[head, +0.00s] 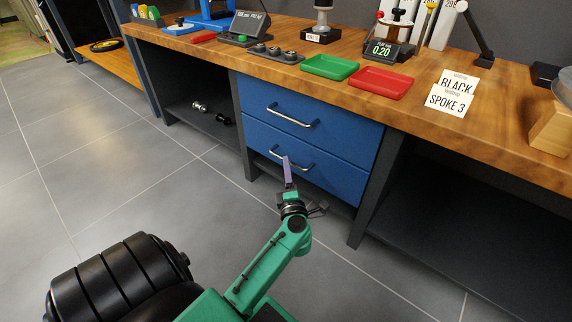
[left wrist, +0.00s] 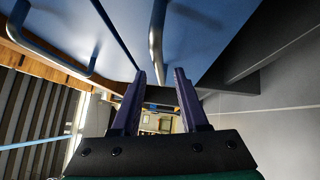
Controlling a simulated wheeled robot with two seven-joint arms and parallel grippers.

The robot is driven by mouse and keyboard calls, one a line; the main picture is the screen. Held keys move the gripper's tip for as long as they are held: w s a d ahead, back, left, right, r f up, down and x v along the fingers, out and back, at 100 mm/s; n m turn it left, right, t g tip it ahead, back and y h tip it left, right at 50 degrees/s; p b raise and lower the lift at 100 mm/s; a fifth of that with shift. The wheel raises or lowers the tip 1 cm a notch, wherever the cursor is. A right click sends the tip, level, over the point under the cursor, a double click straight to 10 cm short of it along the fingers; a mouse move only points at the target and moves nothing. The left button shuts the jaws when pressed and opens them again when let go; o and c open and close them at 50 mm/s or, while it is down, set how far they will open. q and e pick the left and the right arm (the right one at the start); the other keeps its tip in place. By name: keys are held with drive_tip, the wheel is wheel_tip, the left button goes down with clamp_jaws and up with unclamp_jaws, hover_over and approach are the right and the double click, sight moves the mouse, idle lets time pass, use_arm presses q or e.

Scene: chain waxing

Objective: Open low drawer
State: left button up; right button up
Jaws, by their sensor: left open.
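The low drawer (head: 335,183) is the lower of two blue drawer fronts under the workbench, and it looks closed. Its curved metal handle (head: 302,166) runs across the upper part of its front. My left gripper (head: 287,160) is at this handle, near its left part. In the left wrist view my left gripper (left wrist: 159,74) is open, with purple fingers apart. The low drawer's handle (left wrist: 156,40) lines up with the gap between the fingertips. I cannot tell whether it is inside the gap. My right gripper is out of view.
The upper drawer (head: 335,130) is closed, with its own handle (head: 291,118) above my gripper. The wooden benchtop (head: 420,125) holds a green tray (head: 330,66), a red tray (head: 381,81) and label cards. The tiled floor (head: 120,170) before the bench is clear.

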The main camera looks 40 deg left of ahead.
use_arm(q)
drive_tip(key=x, duration=0.3)
drive_tip(key=shift+w+a+b, duration=0.25)
drive_tip(key=shift+b, duration=0.1)
clamp_jaws()
drive_tip(key=shift+d, duration=0.1)
idle(0.9)
